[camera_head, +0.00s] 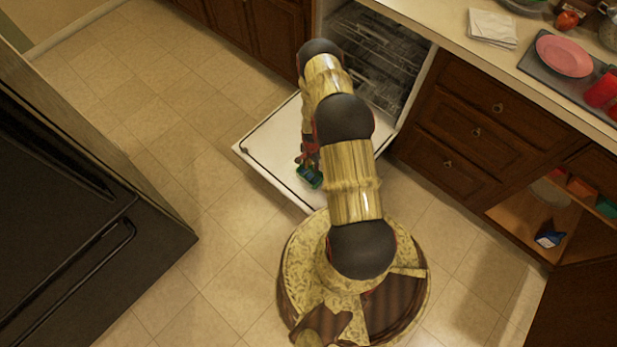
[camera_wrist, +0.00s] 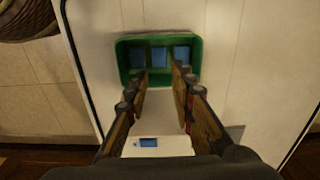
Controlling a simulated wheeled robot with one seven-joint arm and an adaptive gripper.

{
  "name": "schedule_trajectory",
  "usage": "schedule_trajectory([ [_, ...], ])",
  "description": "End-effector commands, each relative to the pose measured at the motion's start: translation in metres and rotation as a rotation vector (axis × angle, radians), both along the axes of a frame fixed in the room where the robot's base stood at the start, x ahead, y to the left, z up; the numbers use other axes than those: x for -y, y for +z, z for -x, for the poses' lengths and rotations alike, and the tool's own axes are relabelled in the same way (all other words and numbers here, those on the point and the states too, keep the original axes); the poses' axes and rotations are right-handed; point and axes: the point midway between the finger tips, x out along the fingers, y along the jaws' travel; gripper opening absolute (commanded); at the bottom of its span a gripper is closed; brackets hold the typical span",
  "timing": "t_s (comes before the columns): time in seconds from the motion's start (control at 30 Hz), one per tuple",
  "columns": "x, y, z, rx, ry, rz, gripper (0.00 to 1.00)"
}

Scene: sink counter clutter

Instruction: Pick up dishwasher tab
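A green container (camera_wrist: 121,62) with several blue blocks in its compartments, which look like dishwasher tabs (camera_wrist: 159,57), sits on the open white dishwasher door (camera_wrist: 90,45) in the wrist view. In the head view the container (camera_head: 309,176) is a small green shape on the door, partly hidden by my arm. My gripper (camera_wrist: 161,82) is open, with its two fingers apart and pointing at the container's near side. I see nothing held between the fingertips. The gripper is also close to the container in the head view (camera_head: 308,160). Whether the fingers touch the container, I cannot tell.
A white piece with a blue patch (camera_wrist: 160,146) shows between the finger bases. The dishwasher racks (camera_head: 372,50) are behind my arm. The counter (camera_head: 450,20) holds a napkin (camera_head: 492,28) and pink plate (camera_head: 564,56). A black appliance (camera_head: 70,220) stands left, with free floor between.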

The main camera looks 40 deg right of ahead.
Motion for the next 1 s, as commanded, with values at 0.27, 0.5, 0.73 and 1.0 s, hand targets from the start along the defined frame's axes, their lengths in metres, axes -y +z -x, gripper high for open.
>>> schedule_trajectory([
  [0.27, 0.0, -0.026, 0.0, -0.001, 0.002, -0.001, 0.24],
  [0.5, 0.0, -0.061, 0.0, -0.001, 0.003, -0.001, 0.24],
  [0.73, 0.0, -0.068, 0.0, -0.001, 0.003, -0.001, 0.24],
  [1.0, 0.0, -0.068, 0.001, -0.001, 0.003, -0.001, 0.14],
])
